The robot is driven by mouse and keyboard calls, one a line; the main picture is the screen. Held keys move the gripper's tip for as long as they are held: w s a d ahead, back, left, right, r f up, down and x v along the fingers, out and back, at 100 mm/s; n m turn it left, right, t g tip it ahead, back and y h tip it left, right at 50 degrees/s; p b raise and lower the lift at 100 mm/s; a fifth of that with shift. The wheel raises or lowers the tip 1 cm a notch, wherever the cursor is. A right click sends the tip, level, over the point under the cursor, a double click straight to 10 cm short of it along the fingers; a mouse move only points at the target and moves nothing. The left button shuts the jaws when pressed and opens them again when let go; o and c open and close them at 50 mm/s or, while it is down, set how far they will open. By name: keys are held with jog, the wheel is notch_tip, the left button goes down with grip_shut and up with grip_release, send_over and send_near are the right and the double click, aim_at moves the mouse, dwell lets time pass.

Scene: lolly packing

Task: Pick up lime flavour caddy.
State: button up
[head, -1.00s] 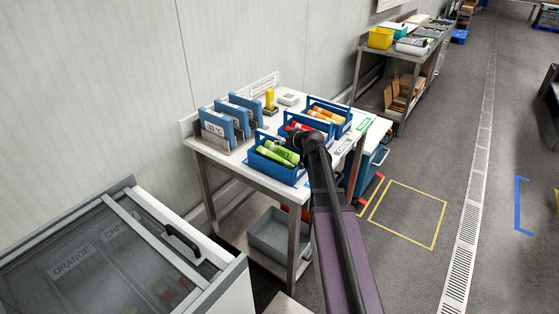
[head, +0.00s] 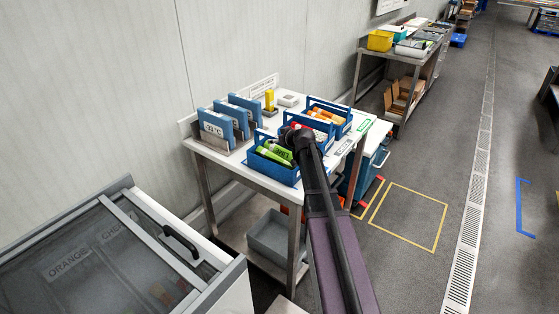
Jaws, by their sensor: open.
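The lime caddy, a blue handled carrier (head: 262,168) holding green lollies (head: 279,152), stands at the front of the white-topped table (head: 237,165). My gripper (head: 291,138) is at the end of my dark arm, over the right side of the lime caddy and the middle caddy. It hides part of both, and its fingers cannot be made out. I cannot tell whether it touches the lime caddy's handle.
A blue caddy with orange lollies (head: 322,116) stands behind. Blue upright holders (head: 213,130) line the table's left. A grey bin (head: 271,236) sits below. A freezer with a glass lid (head: 112,262) is at lower left. Floor to the right is clear.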

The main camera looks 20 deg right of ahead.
dwell(0.4)
jog(key=shift+s, duration=0.1)
grip_shut()
